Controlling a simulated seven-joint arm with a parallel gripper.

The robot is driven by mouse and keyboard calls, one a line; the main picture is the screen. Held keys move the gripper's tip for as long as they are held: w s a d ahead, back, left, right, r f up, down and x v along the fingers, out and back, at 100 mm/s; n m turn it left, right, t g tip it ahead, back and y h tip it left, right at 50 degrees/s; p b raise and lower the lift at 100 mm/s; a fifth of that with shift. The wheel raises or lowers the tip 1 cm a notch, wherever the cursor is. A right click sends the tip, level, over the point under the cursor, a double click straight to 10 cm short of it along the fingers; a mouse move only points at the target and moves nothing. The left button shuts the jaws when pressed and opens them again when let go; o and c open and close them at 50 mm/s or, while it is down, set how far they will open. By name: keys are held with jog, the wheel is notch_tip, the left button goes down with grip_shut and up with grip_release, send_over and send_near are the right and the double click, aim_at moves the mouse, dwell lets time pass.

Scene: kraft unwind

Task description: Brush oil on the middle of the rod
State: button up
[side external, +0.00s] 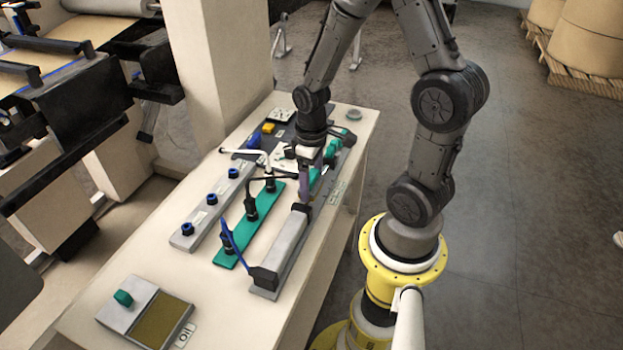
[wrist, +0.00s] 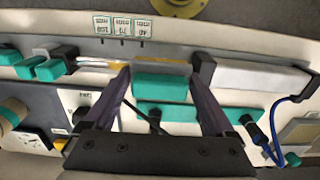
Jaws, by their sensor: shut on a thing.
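My gripper (wrist: 159,78) is shut on a teal block (wrist: 160,89), which lies between its two purple fingers in the wrist view. A grey strip shows just beyond the block. A thin rod with yellow and silver parts (wrist: 103,66) runs beside the fingers; its middle is hidden by the held block. I cannot tell whether they touch. In the side external view my gripper (side external: 306,188) points down near the far end of the long grey housing (side external: 287,245). An oil station with a brown pad (side external: 163,320) and teal knob (side external: 123,298) sits at the front left.
A teal strip (side external: 235,256) with black fittings and a grey strip (side external: 183,241) with blue knobs lie left of the housing. The bench (side external: 110,275) has clear room around the oil station.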

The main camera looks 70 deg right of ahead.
jog(key=shift+f, duration=0.35)
dwell(0.3)
jog(key=shift+d, duration=0.1)
jog(key=shift+d, duration=0.6)
jog(key=shift+d+f, duration=0.1)
jog(key=shift+d, duration=1.25)
jog(key=shift+r, duration=3.05)
